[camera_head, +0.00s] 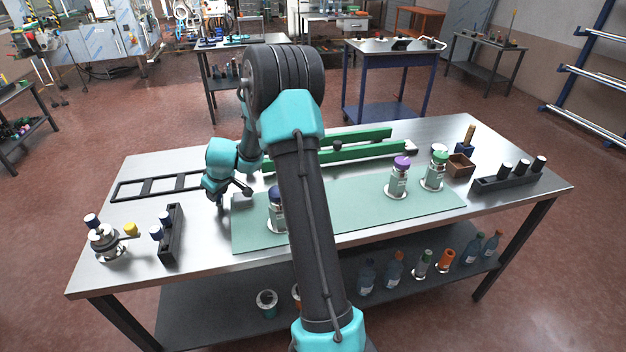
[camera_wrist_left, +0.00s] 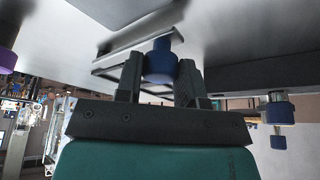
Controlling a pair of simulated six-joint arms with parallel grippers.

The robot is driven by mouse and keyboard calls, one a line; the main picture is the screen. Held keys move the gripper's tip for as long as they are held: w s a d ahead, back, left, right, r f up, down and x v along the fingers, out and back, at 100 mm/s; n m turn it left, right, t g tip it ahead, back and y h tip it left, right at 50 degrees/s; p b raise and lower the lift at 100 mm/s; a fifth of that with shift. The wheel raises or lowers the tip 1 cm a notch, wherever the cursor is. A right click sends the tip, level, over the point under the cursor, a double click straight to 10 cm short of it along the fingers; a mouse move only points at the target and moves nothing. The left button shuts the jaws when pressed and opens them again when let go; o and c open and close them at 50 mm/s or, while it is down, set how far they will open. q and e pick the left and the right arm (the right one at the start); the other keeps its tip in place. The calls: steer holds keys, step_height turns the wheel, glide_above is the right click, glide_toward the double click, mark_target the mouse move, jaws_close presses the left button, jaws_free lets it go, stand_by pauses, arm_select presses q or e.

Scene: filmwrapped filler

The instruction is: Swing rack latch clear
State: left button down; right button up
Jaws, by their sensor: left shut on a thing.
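My left gripper (camera_head: 233,196) is low over the left end of the green mat (camera_head: 350,207). In the wrist view, the left gripper (camera_wrist_left: 160,75) is shut on a blue knob (camera_wrist_left: 161,60), with one finger on each side. A thin grey bar (camera_wrist_left: 140,40) shows just beyond the knob; I cannot tell whether they are joined. I cannot make out the held knob in the head view. A black rack (camera_head: 172,235) with blue-capped vials stands to the left of the mat. I cannot tell for sure which part is the latch. My right gripper is not in view.
A black ladder-like frame (camera_head: 157,187) lies at the back left. Green rails (camera_head: 370,145) run behind the mat. Purple-capped (camera_head: 399,178) and green-capped (camera_head: 434,172) bottles stand at the right. Another black rack (camera_head: 508,178) stands at the far right. My arm hides the mat's middle.

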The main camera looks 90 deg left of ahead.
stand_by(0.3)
arm_select(q)
steer(key=c, duration=0.8)
jaws_free()
steer(key=shift+w, duration=0.1)
steer(key=shift+o, duration=0.2)
steer(key=v, duration=1.7)
steer(key=shift+r, duration=0.2)
steer(key=shift+a, duration=0.1)
